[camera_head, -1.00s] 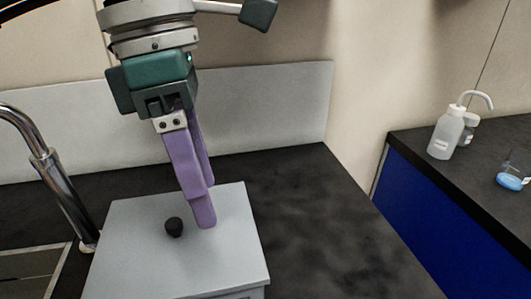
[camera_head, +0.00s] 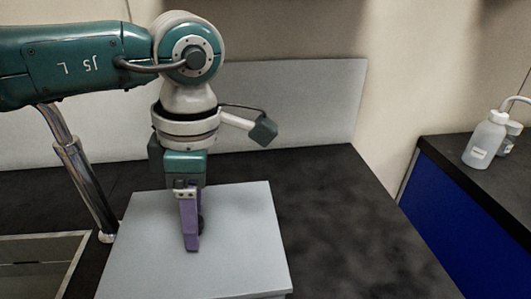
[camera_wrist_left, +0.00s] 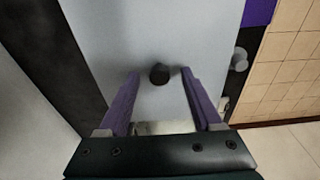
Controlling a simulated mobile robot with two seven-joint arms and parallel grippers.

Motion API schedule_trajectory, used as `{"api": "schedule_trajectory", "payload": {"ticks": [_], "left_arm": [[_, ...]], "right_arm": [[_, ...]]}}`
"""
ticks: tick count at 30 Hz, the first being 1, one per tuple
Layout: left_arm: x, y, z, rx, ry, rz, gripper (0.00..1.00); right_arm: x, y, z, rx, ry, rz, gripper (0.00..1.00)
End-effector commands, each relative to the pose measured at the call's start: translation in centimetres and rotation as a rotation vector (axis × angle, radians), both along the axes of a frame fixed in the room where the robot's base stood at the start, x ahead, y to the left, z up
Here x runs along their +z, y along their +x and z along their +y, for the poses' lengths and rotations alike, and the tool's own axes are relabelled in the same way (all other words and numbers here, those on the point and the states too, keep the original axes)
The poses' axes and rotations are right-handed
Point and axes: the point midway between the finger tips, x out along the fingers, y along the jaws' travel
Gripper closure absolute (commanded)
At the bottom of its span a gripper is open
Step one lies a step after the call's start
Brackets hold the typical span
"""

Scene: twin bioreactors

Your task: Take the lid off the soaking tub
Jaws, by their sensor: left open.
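The soaking tub's grey lid (camera_head: 245,235) lies flat on top of the tub on the dark counter; it also fills the middle of the left wrist view (camera_wrist_left: 200,40). Its black knob (camera_wrist_left: 159,74) shows in the left wrist view between the two purple fingers, near their tips. In the head view the knob is mostly hidden behind a finger. My left gripper (camera_head: 193,248) points down over the lid; in the left wrist view (camera_wrist_left: 160,80) its fingers are open, one on each side of the knob, with gaps visible. My right gripper is not in view.
A chrome faucet (camera_head: 85,185) and a sink (camera_head: 40,262) are to the left of the tub. The dark counter (camera_head: 345,225) is clear to its right. A white wash bottle (camera_head: 485,140) stands on a separate blue-sided bench at the right.

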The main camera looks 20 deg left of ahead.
Motion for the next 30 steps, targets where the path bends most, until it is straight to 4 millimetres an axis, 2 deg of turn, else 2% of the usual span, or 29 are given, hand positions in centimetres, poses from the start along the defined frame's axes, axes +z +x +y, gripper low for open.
{"api": "schedule_trajectory", "payload": {"ticks": [6, 23, 30], "left_arm": [[-0.1, 0.01, -0.02, -0.001, -0.001, 0.0, 0.35], [-0.06, -0.01, -0.01, 0.0, -0.001, -0.001, 0.98], [-0.05, -0.01, -0.01, 0.0, -0.001, 0.0, 1.0]], "right_arm": [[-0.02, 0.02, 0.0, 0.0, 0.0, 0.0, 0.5], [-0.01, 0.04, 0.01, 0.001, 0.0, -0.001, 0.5], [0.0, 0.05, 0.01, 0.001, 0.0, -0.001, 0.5]]}}
